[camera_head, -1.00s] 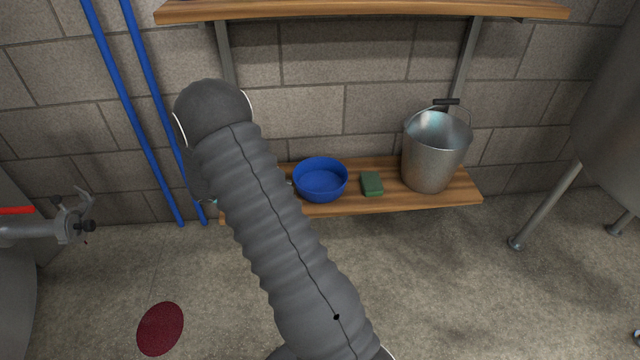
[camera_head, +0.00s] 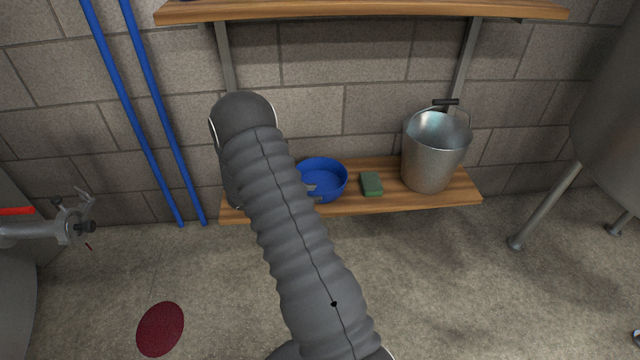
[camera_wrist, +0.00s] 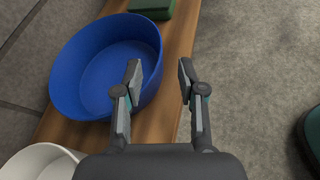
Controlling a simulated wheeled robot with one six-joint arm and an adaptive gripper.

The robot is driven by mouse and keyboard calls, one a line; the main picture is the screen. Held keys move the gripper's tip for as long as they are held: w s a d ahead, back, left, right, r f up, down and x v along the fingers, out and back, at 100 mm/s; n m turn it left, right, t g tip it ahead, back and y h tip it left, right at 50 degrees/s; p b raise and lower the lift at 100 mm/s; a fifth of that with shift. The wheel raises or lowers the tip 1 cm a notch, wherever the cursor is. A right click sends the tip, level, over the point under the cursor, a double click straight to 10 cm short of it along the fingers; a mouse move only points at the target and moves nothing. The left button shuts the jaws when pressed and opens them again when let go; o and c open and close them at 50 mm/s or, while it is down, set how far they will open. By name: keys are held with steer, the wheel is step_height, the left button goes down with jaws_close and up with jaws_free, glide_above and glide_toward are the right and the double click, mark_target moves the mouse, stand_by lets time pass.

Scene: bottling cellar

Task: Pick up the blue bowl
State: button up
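The blue bowl (camera_head: 326,177) sits upright on the low wooden shelf (camera_head: 408,199), its left part hidden behind my arm. In the wrist view the bowl (camera_wrist: 82,68) fills the upper left. My gripper (camera_wrist: 160,72) is open and empty there. Its left finger overlaps the bowl's inside and its right finger is over the shelf's edge outside the bowl, with the near rim showing between them. Whether a finger touches the bowl I cannot tell. In the head view my arm hides most of the gripper; a grey finger part shows at the bowl's left side.
A green block like a sponge (camera_head: 371,184) lies right of the bowl, and a metal bucket (camera_head: 432,158) stands farther right. A white round vessel (camera_wrist: 38,162) is close to the bowl in the wrist view. An upper shelf (camera_head: 360,10) runs above.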

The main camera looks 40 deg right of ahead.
steer(key=x, duration=0.5)
steer(key=shift+w+a+f, duration=0.1)
steer(key=shift+w+f, duration=0.05)
steer(key=shift+w, duration=0.15)
jaws_close()
